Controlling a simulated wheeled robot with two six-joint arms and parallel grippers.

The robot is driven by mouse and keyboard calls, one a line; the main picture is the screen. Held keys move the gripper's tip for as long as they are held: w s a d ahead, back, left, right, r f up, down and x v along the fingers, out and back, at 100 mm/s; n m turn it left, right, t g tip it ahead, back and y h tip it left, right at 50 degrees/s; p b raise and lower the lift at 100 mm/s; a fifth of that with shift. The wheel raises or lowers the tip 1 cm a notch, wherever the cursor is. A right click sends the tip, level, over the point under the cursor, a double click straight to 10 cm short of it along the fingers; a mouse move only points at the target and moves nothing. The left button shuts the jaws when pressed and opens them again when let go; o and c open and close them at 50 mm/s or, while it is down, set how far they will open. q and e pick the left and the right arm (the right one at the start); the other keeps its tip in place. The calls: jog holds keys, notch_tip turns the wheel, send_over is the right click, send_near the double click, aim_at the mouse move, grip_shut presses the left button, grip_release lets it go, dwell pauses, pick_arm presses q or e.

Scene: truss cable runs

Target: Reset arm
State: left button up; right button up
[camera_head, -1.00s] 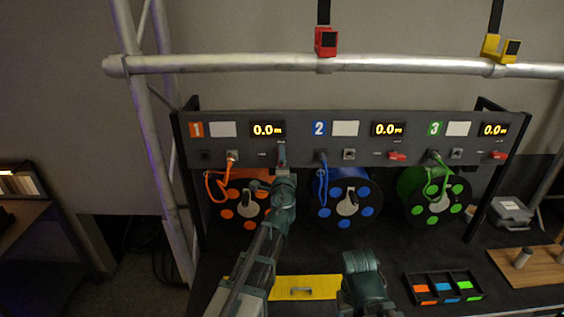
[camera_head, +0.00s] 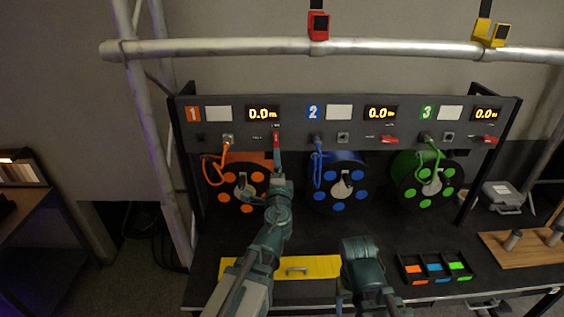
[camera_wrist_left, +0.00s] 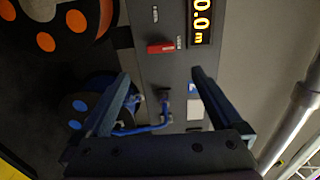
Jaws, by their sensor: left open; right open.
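My left arm reaches up from the bottom of the head view toward station 1 of the dark panel (camera_head: 350,125). In the left wrist view my left gripper (camera_wrist_left: 160,76) is open and empty, its two fingers spread in front of the panel. Station 1's red lever (camera_head: 276,140) stands upright just beyond the arm's tip; it also shows in the left wrist view (camera_wrist_left: 161,48), apart from the fingers. My right gripper (camera_head: 358,250) is low in the middle of the head view, over the table's front, with no object seen in it. Its fingers are hard to make out.
Orange (camera_head: 240,187), blue (camera_head: 341,186) and green (camera_head: 428,180) reels stand under the panel. A yellow plate (camera_head: 318,267), a sorted tray (camera_head: 436,267) and a wooden board (camera_head: 525,248) lie on the table. A metal truss tube (camera_head: 240,48) crosses above.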

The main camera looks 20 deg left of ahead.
pick_arm(q)
jog(key=s+d+f+n+g+y+b, duration=0.1)
jog(key=s+f+n+g+b, duration=0.3)
jog(key=f, duration=0.5)
jog(key=s+f+n+g+y+b, duration=0.1)
jog(key=s+f+n+g, duration=0.35)
jog(key=f, duration=0.35)
jog(key=s+d+f+n+g+h+b, duration=0.2)
jog(key=s+d+f+g+h+b, duration=0.2)
jog(key=s+d+f+g, duration=0.5)
jog(key=s+d+f+h, duration=0.2)
jog(key=s+d+f, duration=0.2)
jog(key=s, duration=0.3)
jog(key=shift+s+d+f, duration=0.4)
jog(key=shift+f, duration=0.2)
